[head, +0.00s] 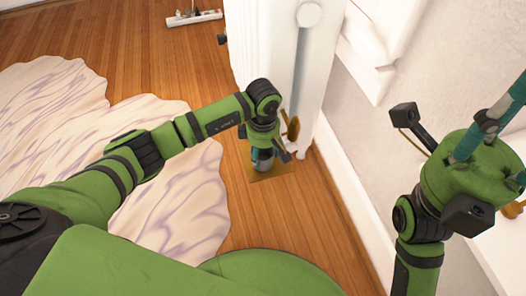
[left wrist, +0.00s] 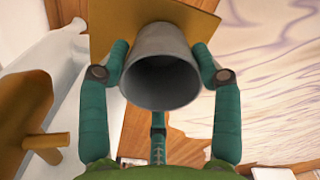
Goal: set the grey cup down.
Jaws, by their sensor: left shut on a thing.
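The grey cup (left wrist: 162,70) is held between the teal fingers of my left gripper (left wrist: 160,75) in the left wrist view, its dark open mouth facing the camera. In the head view my left gripper (head: 263,153) points down, and only a small grey part of the cup (head: 263,167) shows below it. A flat tan square (head: 272,171) lies on the floor under the cup; it also shows behind the cup in the left wrist view (left wrist: 110,15). I cannot tell whether the cup touches it. My right gripper (head: 498,122) is at the right, its fingertips partly out of frame.
A tall white piece (head: 262,45) with a golden-brown knob (head: 293,128) stands close beside my left gripper. A white wall (head: 400,115) runs along the right. A pale wavy rug (head: 60,105) covers the left. Bare wood floor (head: 285,220) lies in front of the square.

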